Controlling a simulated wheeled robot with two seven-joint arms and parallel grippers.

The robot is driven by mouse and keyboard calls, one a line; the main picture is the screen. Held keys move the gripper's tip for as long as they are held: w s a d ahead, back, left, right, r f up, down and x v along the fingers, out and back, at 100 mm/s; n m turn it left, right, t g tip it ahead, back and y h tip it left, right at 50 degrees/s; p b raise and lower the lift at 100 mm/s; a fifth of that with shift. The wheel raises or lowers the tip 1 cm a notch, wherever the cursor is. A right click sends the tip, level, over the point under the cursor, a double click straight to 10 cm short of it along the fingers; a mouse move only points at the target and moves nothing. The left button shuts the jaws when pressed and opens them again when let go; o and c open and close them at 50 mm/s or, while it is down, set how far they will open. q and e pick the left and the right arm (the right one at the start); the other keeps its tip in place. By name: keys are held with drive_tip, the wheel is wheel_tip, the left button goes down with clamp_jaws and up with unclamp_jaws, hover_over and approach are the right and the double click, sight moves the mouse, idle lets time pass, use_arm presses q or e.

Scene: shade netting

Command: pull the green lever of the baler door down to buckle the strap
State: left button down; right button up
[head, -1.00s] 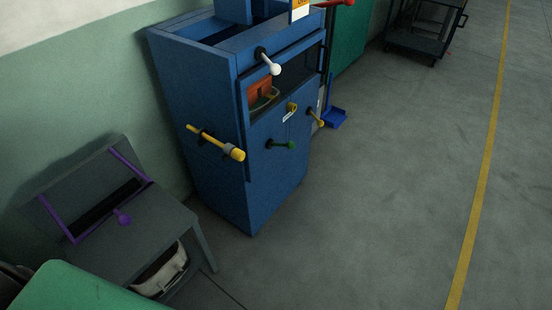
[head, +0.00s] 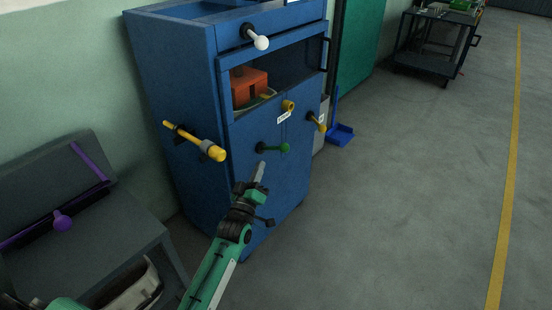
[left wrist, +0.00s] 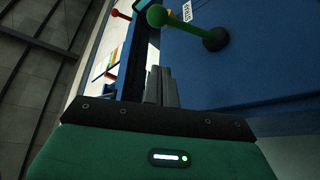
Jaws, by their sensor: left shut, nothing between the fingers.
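The blue baler (head: 175,85) stands against the wall. Its green lever (head: 283,148) sticks out sideways to the right from a dark pivot on the front door (head: 265,185). In the left wrist view the green lever (left wrist: 180,25) shows at the top, with its round knob toward the left. My left gripper (head: 261,168) is shut and empty, just below and left of the lever, apart from it in the picture. Its closed fingers also show in the left wrist view (left wrist: 160,86). My right gripper is not in view.
A yellow handle (head: 195,140) juts from the baler's left side. A grey bench with purple parts (head: 130,235) stands at left.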

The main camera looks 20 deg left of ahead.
use_arm(q)
drive_tip(key=r, duration=0.2)
wheel_tip(320, 180, up, 4)
drive_tip(key=b, duration=0.1)
hover_over(276, 148)
drive_tip(key=s+a, duration=0.2)
drive_tip(key=shift+t, duration=0.3)
drive_tip(key=shift+s+d+f+b, duration=0.2)
drive_tip(key=shift+d+f+b, duration=0.05)
drive_tip(key=shift+d+f, duration=0.55)
drive_tip(key=shift+s+d+f+b, duration=0.2)
drive_tip(key=shift+d+f, duration=0.45)
drive_tip(key=shift+f, duration=0.25)
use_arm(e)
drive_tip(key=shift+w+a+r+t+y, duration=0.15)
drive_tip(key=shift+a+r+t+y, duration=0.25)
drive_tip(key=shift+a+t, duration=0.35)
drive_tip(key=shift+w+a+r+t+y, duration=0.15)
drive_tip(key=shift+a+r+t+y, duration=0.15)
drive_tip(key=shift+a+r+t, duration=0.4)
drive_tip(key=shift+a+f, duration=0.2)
